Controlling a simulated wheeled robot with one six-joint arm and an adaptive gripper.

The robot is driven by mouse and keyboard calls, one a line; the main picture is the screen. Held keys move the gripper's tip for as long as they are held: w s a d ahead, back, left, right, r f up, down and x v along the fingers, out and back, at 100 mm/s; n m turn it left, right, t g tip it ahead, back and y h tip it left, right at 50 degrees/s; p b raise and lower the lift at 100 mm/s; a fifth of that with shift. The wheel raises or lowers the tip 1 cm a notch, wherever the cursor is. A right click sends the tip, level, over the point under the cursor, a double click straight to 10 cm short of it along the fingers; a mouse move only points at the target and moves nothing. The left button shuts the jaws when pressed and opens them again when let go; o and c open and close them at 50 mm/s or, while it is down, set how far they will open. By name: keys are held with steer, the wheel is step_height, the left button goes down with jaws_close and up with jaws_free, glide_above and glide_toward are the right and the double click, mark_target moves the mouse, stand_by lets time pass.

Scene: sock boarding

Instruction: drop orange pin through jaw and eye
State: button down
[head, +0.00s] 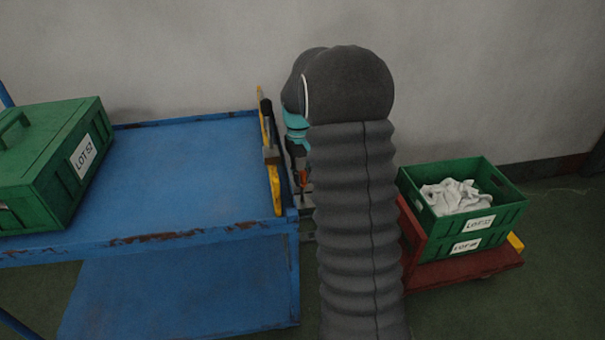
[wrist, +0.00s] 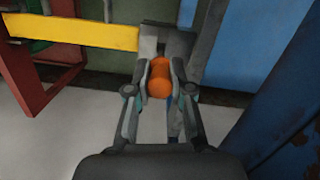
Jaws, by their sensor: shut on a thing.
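My gripper (wrist: 161,72) is shut on the orange pin (wrist: 160,84), which sits between its two fingers in the wrist view. In the head view the pin (head: 303,177) shows as a small orange spot below my wrist, beside the right end of the blue cart. A grey metal part (wrist: 182,42), perhaps the jaw, lies just beyond the fingertips in the wrist view. I cannot tell whether the pin touches it or has entered it. The eye cannot be made out; my gripper and arm hide much of this spot.
The blue cart (head: 190,180) carries a green LOT 52 box (head: 50,165). A yellow bar (head: 277,190) stands at its right end. Right of my arm, a red trolley (head: 470,275) holds a green crate (head: 500,212) of white socks. A yellow bar (wrist: 75,31) crosses the wrist view's upper left.

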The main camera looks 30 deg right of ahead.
mark_target(302, 200)
steer(key=shift+f+b, duration=1.4)
steer(key=shift+f, duration=1.7)
steer(key=shift+f, duration=0.1)
steer(key=c, duration=1)
jaws_free()
steer(key=shift+o, duration=0.2)
step_height(302, 200, up, 12)
steer(key=w, duration=0.1)
steer(key=shift+w, duration=0.25)
